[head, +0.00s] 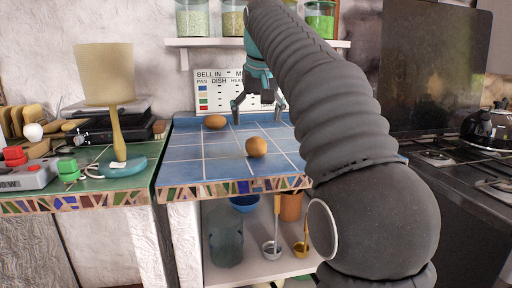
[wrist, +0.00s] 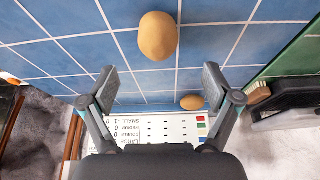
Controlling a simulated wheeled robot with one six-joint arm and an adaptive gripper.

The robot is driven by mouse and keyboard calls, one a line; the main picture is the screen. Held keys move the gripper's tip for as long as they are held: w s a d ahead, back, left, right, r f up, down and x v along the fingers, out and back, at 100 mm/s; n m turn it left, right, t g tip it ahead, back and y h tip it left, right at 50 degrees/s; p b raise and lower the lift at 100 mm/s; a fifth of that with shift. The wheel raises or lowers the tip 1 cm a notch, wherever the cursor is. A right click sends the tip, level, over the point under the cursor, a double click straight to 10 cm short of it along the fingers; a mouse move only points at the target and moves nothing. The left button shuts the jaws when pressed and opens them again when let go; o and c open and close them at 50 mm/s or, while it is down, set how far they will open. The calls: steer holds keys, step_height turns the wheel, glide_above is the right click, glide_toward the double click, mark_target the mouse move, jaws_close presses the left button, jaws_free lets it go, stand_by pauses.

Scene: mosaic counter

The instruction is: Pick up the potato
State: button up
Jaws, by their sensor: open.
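Two brown, rounded, potato-like things lie on the blue tiled counter (head: 185,152). The nearer potato (head: 256,146) is at the middle of the tiles; in the wrist view it is the larger one (wrist: 158,36), near the top. The farther potato-like thing (head: 215,122) lies back left and shows small in the wrist view (wrist: 192,102). I cannot tell which one the task means. My gripper (head: 258,108) is open and empty above the back of the counter, behind the nearer potato. In the wrist view its fingers (wrist: 160,78) are spread wide, with nothing between them.
A white sign board (head: 220,92) stands at the back wall, under a shelf (head: 200,42) with jars. A stove with a kettle (head: 488,128) is at right. Tiles around the nearer potato are clear.

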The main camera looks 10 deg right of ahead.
mark_target(257, 139)
steer(key=x, duration=0.2)
steer(key=shift+w+f, duration=0.15)
steer(key=shift+f, duration=0.15)
steer(key=shift+s+b+x, duration=0.15)
steer(key=shift+b+x, duration=0.25)
steer(key=shift+x, duration=0.95)
steer(key=shift+s+b+x, duration=0.15)
steer(key=shift+b+x, duration=0.25)
steer(key=shift+x, duration=0.95)
steer(key=shift+d, duration=0.15)
steer(key=c, duration=1.3)
